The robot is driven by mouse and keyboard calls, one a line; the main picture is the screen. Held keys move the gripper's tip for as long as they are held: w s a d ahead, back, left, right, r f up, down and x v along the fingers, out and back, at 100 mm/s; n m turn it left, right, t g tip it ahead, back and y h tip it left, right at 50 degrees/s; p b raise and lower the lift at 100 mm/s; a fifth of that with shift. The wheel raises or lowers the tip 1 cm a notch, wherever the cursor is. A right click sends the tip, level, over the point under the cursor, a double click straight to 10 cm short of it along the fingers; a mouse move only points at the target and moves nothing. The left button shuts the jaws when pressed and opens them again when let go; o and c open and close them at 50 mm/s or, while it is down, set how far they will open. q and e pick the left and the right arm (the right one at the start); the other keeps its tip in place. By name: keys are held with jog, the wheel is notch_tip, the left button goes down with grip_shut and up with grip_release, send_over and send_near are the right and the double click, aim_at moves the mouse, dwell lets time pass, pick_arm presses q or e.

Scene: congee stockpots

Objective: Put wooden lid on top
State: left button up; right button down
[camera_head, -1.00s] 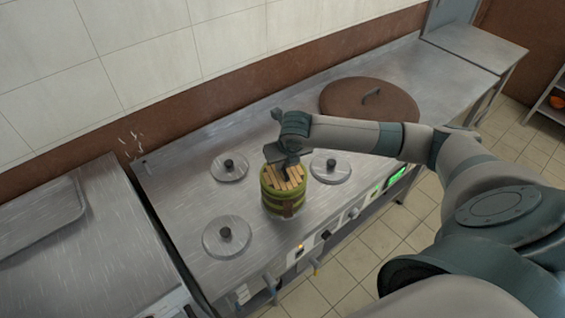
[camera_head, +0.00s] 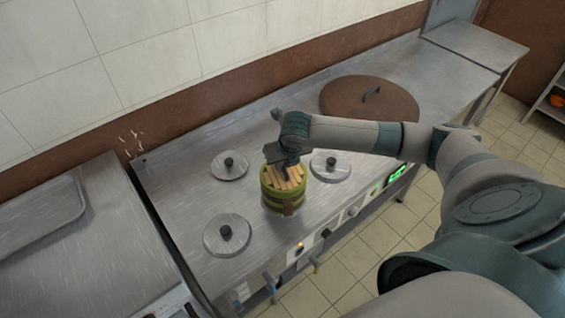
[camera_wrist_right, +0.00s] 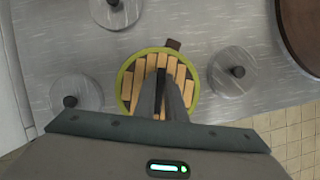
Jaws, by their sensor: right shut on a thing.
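The wooden lid (camera_head: 296,178), made of light slats, lies within the green rim at the top of a round green wooden bucket (camera_head: 284,204). In the right wrist view the lid (camera_wrist_right: 182,80) shows inside the bucket's green rim (camera_wrist_right: 123,87), roughly centred. My right gripper (camera_head: 286,172) points down onto the lid from above. In the wrist view its fingers (camera_wrist_right: 161,100) are shut on the lid at its middle; they hide most of the handle. I cannot tell whether the lid sits fully down. My left gripper is not in view.
The bucket stands on a steel stove among small round metal lids with black knobs, at the back left (camera_head: 229,167), right (camera_head: 331,168) and front left (camera_head: 227,236). A large brown lid (camera_head: 350,101) lies at the back right. Control knobs line the front edge.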

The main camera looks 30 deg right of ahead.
aim_at(285, 171)
jog(key=shift+f, duration=0.3)
jog(key=c, duration=2.1)
grip_release()
jog(key=shift+r, duration=0.1)
jog(key=p+v, duration=0.5)
jog(key=p, duration=0.1)
jog(key=shift+s+r, duration=0.15)
jog(key=shift+r, duration=0.15)
jog(key=shift+p+v, duration=1.1)
jog(key=shift+v, duration=1.5)
jog(key=shift+s+a+f, duration=0.1)
jog(key=shift+a, duration=0.05)
